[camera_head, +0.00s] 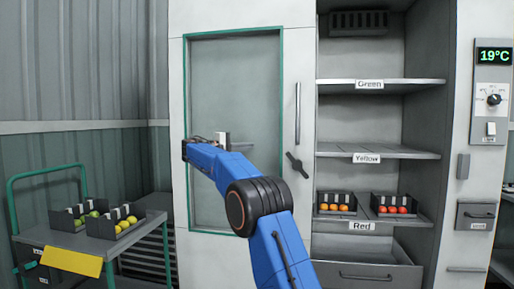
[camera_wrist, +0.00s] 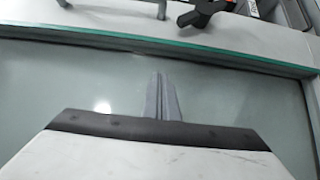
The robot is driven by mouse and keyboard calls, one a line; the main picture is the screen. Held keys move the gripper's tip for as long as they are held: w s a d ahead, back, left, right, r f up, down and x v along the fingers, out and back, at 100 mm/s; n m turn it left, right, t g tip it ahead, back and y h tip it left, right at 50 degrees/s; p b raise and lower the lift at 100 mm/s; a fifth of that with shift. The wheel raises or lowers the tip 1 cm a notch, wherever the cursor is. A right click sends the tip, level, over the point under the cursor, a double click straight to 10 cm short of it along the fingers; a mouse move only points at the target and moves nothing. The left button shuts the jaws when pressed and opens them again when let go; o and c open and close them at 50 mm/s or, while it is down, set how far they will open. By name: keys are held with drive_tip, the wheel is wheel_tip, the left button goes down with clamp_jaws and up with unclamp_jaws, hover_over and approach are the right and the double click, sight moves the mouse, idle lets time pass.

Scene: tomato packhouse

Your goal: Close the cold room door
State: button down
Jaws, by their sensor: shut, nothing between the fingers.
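The cold room door (camera_head: 178,90) is a pale panel with a large green-edged window (camera_head: 240,90). It stands to the left of the open shelved bay. A vertical bar handle (camera_head: 298,113) and a black latch lever (camera_head: 297,165) are on its right side. My gripper (camera_head: 240,144) is in front of the window, left of the handle, with its fingers shut and empty. In the wrist view the shut fingers (camera_wrist: 163,97) show against the glass; I cannot tell whether they touch it. The black lever (camera_wrist: 205,10) and part of the handle (camera_wrist: 110,6) show at the top edge.
The bay has shelves labelled Green (camera_head: 415,82), Yellow (camera_head: 410,153) and Red (camera_head: 418,220); trays of orange and red tomatoes sit on the lowest. A control panel (camera_head: 492,95) reads 19°C at right. A green-framed cart (camera_head: 60,240) with tomato trays stands at left.

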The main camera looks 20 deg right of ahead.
approach(280, 145)
drive_tip(key=w, duration=0.1)
drive_tip(key=w+d, duration=0.1)
drive_tip(key=w, duration=0.1)
drive_tip(key=w+d, duration=0.1)
drive_tip(key=shift+w+d, duration=0.1)
drive_tip(key=shift+w, duration=0.2)
drive_tip(key=s+d, duration=0.1)
drive_tip(key=d, duration=0.2)
drive_tip(key=shift+s+d+r, duration=0.1)
drive_tip(key=shift+s, duration=0.3)
drive_tip(key=shift+s+d, duration=0.25)
drive_tip(key=shift+d, duration=0.1)
drive_tip(key=s+d, duration=1.3)
drive_tip(key=d, duration=0.5)
drive_tip(key=s+d, duration=1.3)
drive_tip(key=d, duration=0.5)
drive_tip(key=s+d, duration=1.3)
drive_tip(key=d, duration=0.5)
drive_tip(key=shift+s+d, duration=0.3)
drive_tip(key=shift+s, duration=0.05)
drive_tip(key=shift+s+r, duration=0.1)
